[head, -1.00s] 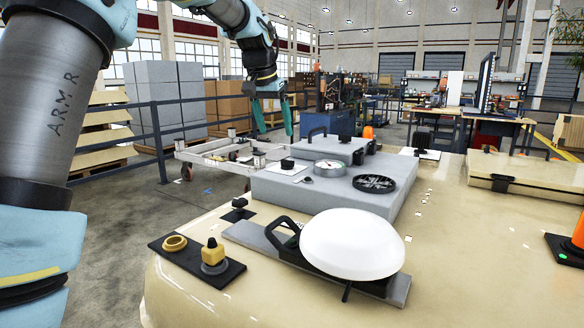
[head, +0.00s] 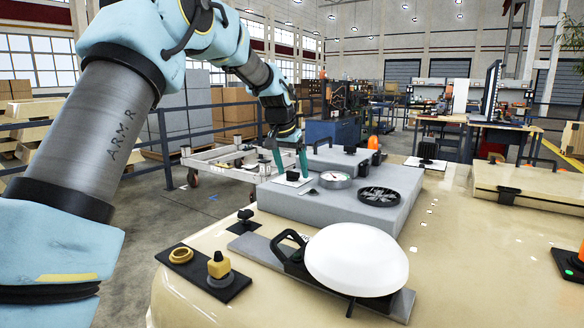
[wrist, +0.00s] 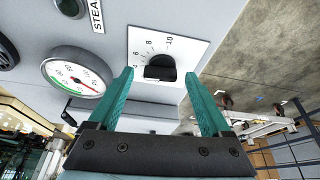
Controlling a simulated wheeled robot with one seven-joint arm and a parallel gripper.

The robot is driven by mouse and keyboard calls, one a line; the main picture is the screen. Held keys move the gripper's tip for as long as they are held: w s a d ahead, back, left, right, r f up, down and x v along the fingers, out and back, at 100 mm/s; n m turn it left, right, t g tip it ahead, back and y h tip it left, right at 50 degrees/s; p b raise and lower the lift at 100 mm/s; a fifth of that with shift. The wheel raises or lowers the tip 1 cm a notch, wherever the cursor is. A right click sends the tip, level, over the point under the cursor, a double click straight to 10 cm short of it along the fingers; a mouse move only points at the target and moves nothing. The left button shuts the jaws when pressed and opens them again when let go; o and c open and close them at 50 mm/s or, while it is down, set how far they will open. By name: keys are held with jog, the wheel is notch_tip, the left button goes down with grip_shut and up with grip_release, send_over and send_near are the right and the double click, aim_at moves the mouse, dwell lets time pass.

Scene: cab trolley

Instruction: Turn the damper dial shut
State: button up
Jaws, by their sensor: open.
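The dial is a black knob (wrist: 160,68) on a white plate (wrist: 190,42) marked with a numbered scale reaching 10. It sits on top of the grey box near its edge. In the head view the dial plate (head: 279,181) is at the far left corner of the box. My gripper (wrist: 159,76) is open, with one teal finger to each side of the knob in the wrist view. In the head view my gripper (head: 291,170) is at the dial. I cannot tell whether the fingers touch the knob.
A round pressure gauge (head: 335,180) and a black slotted disc (head: 379,197) sit on the same grey box (head: 320,206). A white dome (head: 357,258) is nearer. A black plate with a yellow knob (head: 218,265) lies front left. A white trolley (head: 215,160) stands behind.

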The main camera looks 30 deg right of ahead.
grip_shut()
dwell(0.7)
